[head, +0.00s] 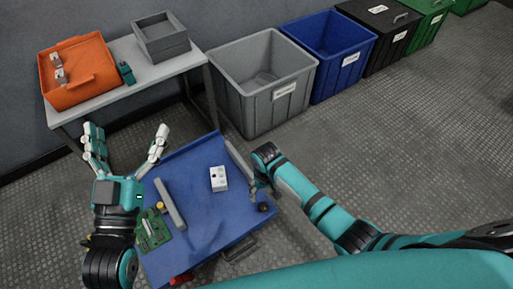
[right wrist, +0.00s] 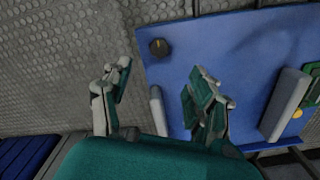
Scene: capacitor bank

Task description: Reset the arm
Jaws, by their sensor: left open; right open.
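My left gripper (head: 127,140) is open and empty, its two fingers spread wide beyond the left edge of the blue work surface (head: 205,245). My right gripper (head: 257,187) is over the right edge of that surface and is partly hidden by its own wrist in the head view. In the right wrist view my right gripper (right wrist: 163,85) is open with nothing between its fingers; one finger is over the floor and the other over the blue surface (right wrist: 225,50).
The blue surface bears a white box (head: 218,178), a green circuit board (head: 150,232), grey bars (head: 170,205) and a black knob (head: 263,207). A side table holds an orange bin (head: 85,88) and a grey tray (head: 160,45). Grey (head: 250,100) and blue (head: 325,75) bins stand behind. Floor at right is clear.

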